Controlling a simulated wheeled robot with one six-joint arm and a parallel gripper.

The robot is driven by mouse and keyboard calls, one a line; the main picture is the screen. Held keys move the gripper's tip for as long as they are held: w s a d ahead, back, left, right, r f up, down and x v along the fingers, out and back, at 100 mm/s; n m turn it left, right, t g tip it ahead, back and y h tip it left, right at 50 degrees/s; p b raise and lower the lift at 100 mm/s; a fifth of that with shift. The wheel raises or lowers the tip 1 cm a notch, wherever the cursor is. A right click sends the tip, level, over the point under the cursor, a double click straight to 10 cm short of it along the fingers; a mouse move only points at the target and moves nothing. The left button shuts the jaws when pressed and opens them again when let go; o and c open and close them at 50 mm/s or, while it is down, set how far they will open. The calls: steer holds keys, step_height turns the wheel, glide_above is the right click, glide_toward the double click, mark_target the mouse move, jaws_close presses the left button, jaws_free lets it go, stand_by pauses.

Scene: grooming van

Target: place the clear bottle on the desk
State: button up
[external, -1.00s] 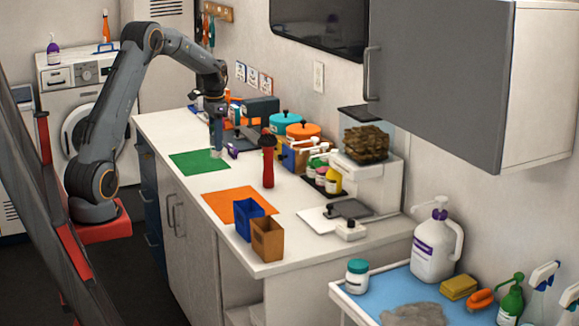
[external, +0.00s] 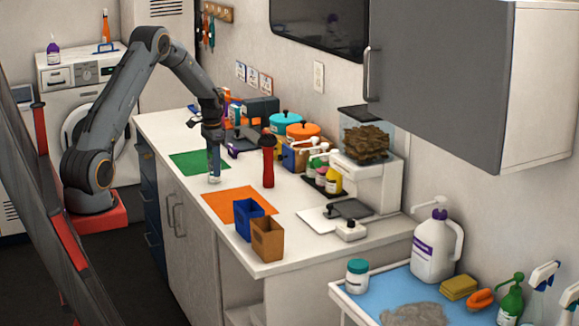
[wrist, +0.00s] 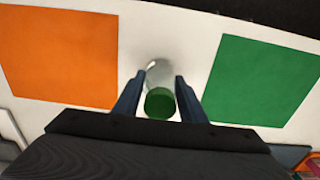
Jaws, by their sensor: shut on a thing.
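The clear bottle (wrist: 158,74) stands between my two fingers in the wrist view, with a round green end facing the camera. In the external view the clear bottle (external: 214,179) is upright under my wrist, over the white desk between the green and orange mats. Its lower end is at or just above the desk; I cannot tell if it touches. My gripper (wrist: 154,98) is shut on it and points down; it also shows in the external view (external: 214,160). The white desk (external: 222,268) runs along the wall.
The green mat (external: 195,161) lies behind the bottle and the orange mat (external: 238,204) in front. A red bottle-like object (external: 268,168) stands close on the right. Blue (external: 246,224) and brown (external: 267,241) bins stand near the front. Pots (external: 303,131) line the wall side.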

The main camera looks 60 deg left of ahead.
steer(key=shift+f, duration=0.1)
steer(key=o, duration=1.1)
steer(key=shift+o, duration=0.2)
step_height(320, 180, up, 12)
steer(key=b, duration=0.3)
steer(key=shift+r+b, duration=0.2)
steer(key=shift+b, duration=0.2)
